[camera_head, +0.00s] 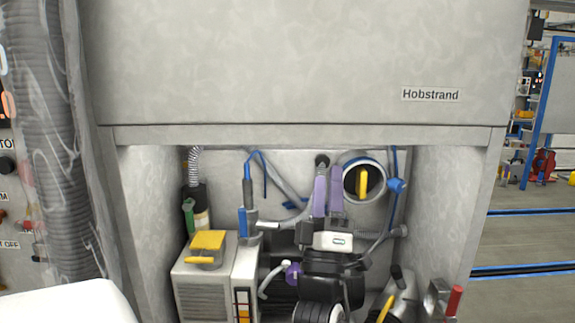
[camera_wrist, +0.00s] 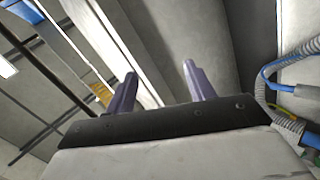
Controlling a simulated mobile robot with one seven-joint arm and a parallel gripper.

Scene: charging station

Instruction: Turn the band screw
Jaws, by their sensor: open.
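My gripper (camera_head: 329,186) is in the recess under the Hobstrand hood, its two purple fingers pointing up and apart, with nothing between them. It also shows open and empty in the wrist view (camera_wrist: 160,78). To its right on the back wall is a round port (camera_head: 377,166) with a blue rim and a yellow handle (camera_head: 363,182) inside. A blue knob-like piece (camera_head: 397,185) sits at the port's right side, apart from my fingers. It may be the band screw, but I cannot tell for sure. The wrist view does not show it clearly.
A grey box (camera_head: 203,291) with a yellow top stands at the left of the recess. Hoses and a blue-handled tool (camera_head: 248,205) are behind it. A red-handled part (camera_head: 454,301) is at lower right. The hood (camera_head: 300,60) overhangs; side walls bound the recess.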

